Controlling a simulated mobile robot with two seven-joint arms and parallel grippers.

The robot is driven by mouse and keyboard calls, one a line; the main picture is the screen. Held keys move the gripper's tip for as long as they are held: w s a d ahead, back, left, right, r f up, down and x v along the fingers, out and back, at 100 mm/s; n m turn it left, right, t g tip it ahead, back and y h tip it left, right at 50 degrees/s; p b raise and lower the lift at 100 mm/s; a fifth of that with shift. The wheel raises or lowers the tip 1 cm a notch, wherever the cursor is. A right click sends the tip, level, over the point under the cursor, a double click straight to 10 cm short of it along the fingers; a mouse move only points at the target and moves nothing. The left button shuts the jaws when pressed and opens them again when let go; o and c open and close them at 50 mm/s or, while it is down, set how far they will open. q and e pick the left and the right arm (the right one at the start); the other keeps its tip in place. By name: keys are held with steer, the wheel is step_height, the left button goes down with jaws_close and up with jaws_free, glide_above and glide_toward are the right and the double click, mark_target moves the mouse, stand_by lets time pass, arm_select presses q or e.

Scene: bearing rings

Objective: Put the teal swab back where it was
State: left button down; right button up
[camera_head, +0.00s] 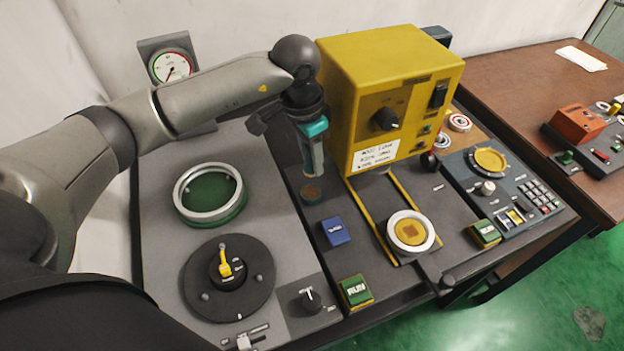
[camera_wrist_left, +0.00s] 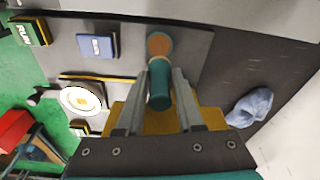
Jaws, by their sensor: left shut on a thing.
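The teal swab (camera_wrist_left: 158,88) is between the fingers of my left gripper (camera_wrist_left: 155,95) in the left wrist view. In the head view its teal top (camera_head: 314,127) shows above the fingers of my left gripper (camera_head: 314,165), which point down and are shut on it. A small round dark-teal piece with a brown top (camera_head: 311,192) shows just below the fingertips, beside the yellow box. The brown round face also shows past the swab in the wrist view (camera_wrist_left: 159,45). I cannot tell whether the swab touches it. My right gripper is not in view.
The yellow box (camera_head: 400,70) stands close right of my left gripper. A blue button (camera_head: 336,231) and a green RUN button (camera_head: 355,291) lie nearer. A green-bottomed ring (camera_head: 210,193) is at left, a white ring (camera_head: 411,232) at right. A blue cloth (camera_wrist_left: 250,107) shows in the wrist view.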

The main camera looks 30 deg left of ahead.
mark_target(306, 148)
arm_select(q)
steer(key=shift+f+b, duration=0.3)
steer(key=shift+f, duration=3)
steer(key=shift+f, duration=0.15)
steer(key=c, duration=0.5)
jaws_free()
steer(key=shift+c, duration=0.2)
steer(key=r, duration=0.4)
steer(key=s+r+p, duration=0.1)
steer(key=r, duration=0.7)
steer(key=shift+s+a+r, duration=0.1)
steer(key=shift+s+a, duration=0.1)
steer(key=shift+a, duration=0.2)
